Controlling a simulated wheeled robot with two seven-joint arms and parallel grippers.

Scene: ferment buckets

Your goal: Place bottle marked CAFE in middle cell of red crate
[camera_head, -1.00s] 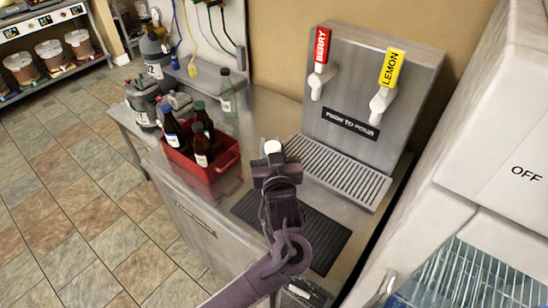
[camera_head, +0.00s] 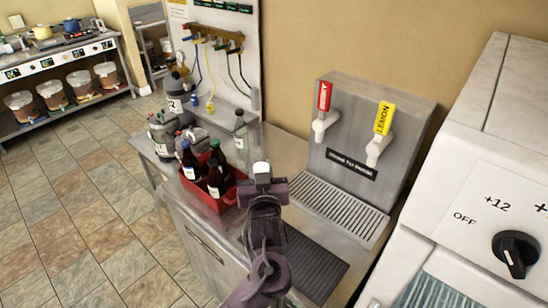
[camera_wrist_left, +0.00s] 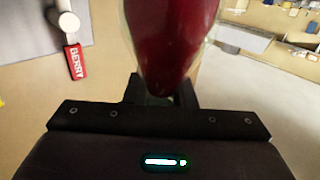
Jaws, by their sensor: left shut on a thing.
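My left gripper (camera_head: 262,184) is shut on a bottle (camera_wrist_left: 172,40) filled with dark red liquid. In the left wrist view the bottle stands between the fingers (camera_wrist_left: 165,95); no label shows. In the head view only its pale cap (camera_head: 261,168) shows above the gripper, which hides the rest. The gripper is above the counter, to the right of the red crate (camera_head: 198,190) and apart from it. The crate holds a blue-capped bottle (camera_head: 190,162), a green-capped bottle (camera_head: 216,153) and another dark bottle (camera_head: 214,182) in front. The middle cell cannot be made out. My right gripper is not in view.
A clear bottle (camera_head: 240,132) stands behind the crate. Grey jugs (camera_head: 162,135) are left of it. The tap panel (camera_head: 365,140) with BERRY and LEMON handles, drip grate (camera_head: 335,205) and black mat (camera_head: 315,265) are to the right. A white machine (camera_head: 490,180) stands far right.

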